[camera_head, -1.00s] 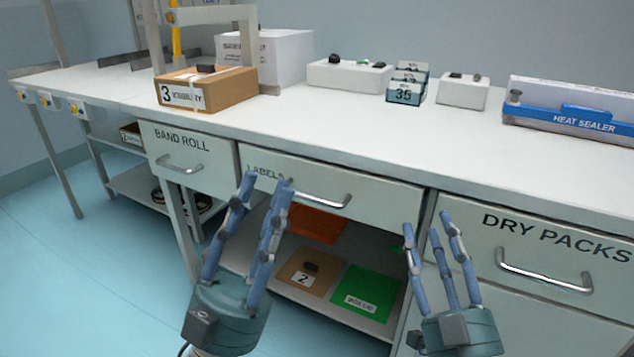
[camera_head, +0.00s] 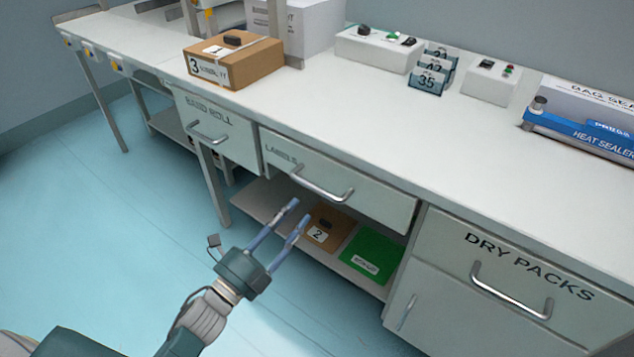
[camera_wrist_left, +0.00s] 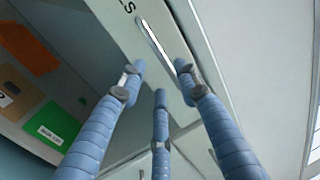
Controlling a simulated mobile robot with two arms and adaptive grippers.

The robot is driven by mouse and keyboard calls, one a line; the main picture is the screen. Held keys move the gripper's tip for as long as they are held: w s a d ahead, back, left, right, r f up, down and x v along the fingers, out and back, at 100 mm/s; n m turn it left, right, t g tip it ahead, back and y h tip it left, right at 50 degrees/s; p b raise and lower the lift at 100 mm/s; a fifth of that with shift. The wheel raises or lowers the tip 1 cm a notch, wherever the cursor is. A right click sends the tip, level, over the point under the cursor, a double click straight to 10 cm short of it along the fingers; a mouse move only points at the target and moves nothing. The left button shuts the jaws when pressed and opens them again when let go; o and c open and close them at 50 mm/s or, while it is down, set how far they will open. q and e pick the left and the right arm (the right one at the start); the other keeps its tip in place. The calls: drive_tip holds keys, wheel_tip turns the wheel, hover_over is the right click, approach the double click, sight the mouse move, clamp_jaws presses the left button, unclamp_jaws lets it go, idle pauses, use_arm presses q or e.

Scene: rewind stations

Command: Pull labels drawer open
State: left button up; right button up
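The labels drawer (camera_head: 375,197) is a pale grey front under the bench top, marked LABELS, and it looks shut. Its silver bar handle (camera_head: 322,190) is free. My left gripper (camera_head: 298,213) is open and empty, below and a little left of the handle in the head view. In the left wrist view, its three spread blue fingers (camera_wrist_left: 160,85) point toward the handle (camera_wrist_left: 157,48), which lies just beyond the fingertips. No contact is visible. My right gripper is not in view.
The band roll drawer (camera_head: 228,140) is to the left and the dry packs drawer (camera_head: 455,270) to the right, both with bar handles. A shelf (camera_head: 258,205) below holds a brown box (camera_head: 328,232) and a green item (camera_head: 375,252). Open floor lies at the left.

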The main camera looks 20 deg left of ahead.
sight(314, 190)
use_arm(q)
drive_tip(key=x, duration=0.8)
drive_tip(key=shift+w+d, duration=0.1)
drive_tip(key=shift+w, duration=0.1)
clamp_jaws()
